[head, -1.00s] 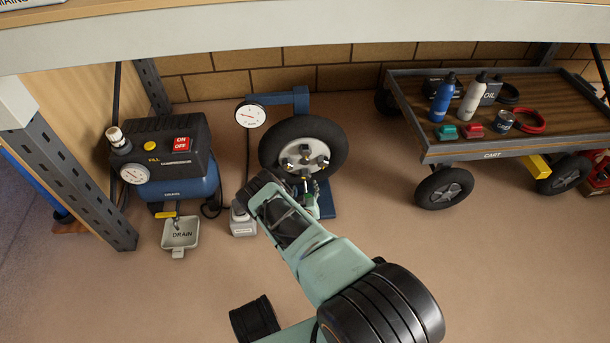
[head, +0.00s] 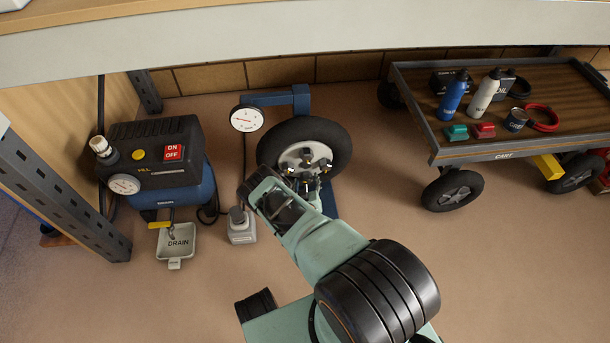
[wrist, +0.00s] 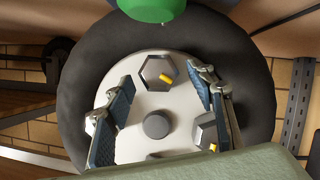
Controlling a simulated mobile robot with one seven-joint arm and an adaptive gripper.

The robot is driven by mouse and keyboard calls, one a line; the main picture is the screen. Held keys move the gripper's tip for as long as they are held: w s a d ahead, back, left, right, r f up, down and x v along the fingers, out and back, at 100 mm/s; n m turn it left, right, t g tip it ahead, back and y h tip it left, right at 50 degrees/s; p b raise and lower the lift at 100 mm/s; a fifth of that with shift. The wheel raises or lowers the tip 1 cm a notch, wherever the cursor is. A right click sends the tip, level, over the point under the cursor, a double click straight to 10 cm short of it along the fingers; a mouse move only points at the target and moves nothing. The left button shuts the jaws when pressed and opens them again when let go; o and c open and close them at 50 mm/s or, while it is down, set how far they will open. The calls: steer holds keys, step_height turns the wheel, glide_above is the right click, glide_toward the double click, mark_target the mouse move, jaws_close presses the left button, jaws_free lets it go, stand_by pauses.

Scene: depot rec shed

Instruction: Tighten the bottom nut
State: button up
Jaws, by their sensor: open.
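The wheel (head: 333,132) stands upright on a blue stand, with a pale hub (head: 293,155) carrying several nuts. In the wrist view, which is upside down against the head view, a hex nut with a yellow mark (wrist: 154,72) sits at the top of the hub; this matches the bottom nut. My gripper (wrist: 165,82) is open, with one finger on each side of that nut and a gap on both sides. In the head view my gripper (head: 308,186) covers the hub's lower part and hides the bottom nut. Another marked nut (wrist: 205,131) is beside the right finger.
A round green object (wrist: 152,8) is close to the camera. A dial gauge (head: 246,119) is left of the wheel. The compressor (head: 160,165) and drain tray (head: 176,242) stand farther left. A loaded cart (head: 505,150) is at right. A shelf edge (head: 300,42) crosses above.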

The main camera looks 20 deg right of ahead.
steer(key=shift+w+d+f, duration=0.1)
steer(key=shift+w, duration=0.2)
steer(key=shift+c, duration=0.6)
steer(key=c, duration=1)
steer(key=shift+c, duration=0.2)
